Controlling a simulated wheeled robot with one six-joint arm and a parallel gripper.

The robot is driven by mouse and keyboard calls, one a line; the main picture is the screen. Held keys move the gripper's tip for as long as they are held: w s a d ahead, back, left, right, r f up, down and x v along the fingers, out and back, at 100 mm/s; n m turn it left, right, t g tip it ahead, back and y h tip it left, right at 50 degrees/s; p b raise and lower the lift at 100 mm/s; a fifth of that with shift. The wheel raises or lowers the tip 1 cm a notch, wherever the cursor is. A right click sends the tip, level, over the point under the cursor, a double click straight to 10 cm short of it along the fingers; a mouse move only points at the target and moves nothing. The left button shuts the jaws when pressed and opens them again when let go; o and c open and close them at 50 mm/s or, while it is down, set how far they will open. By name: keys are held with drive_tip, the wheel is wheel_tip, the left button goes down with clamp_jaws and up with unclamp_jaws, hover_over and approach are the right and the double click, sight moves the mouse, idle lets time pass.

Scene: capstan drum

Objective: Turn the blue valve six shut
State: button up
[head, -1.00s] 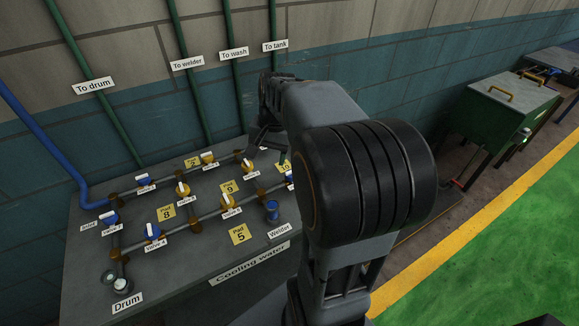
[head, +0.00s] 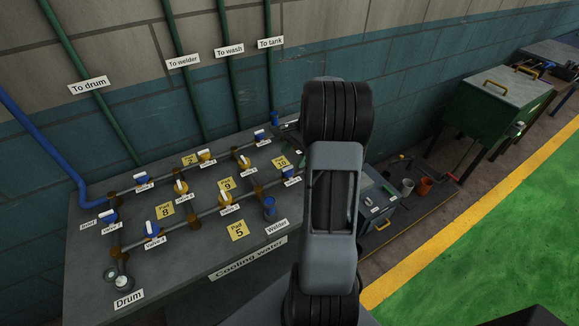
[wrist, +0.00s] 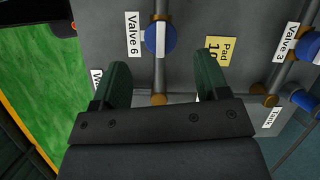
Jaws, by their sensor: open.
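Valve six, a round blue valve with a white bar handle, is at the top middle of the wrist view (wrist: 161,40), beside its "Valve 6" label (wrist: 133,34). The white bar appears in line with the pipe under it. In the head view the valve (head: 289,171) sits at the right end of the panel's front pipe, just left of my arm. My gripper (wrist: 161,78) is open and empty. Its two dark green fingers straddle the pipe line in the picture, short of the valve and apart from it. My arm hides most of the gripper in the head view.
The grey panel (head: 190,272) carries several other blue and yellow valves. Yellow Pad 10 (wrist: 219,50) and blue valve three (wrist: 312,46) lie right of valve six in the wrist view. A toolbox (head: 377,205) and cups stand right of the panel. Green floor is clear at right.

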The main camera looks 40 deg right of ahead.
sight(289, 167)
drive_tip(key=shift+x, duration=2.65)
drive_tip(key=shift+c, duration=0.3)
drive_tip(key=c, duration=0.8)
drive_tip(key=shift+c, duration=0.2)
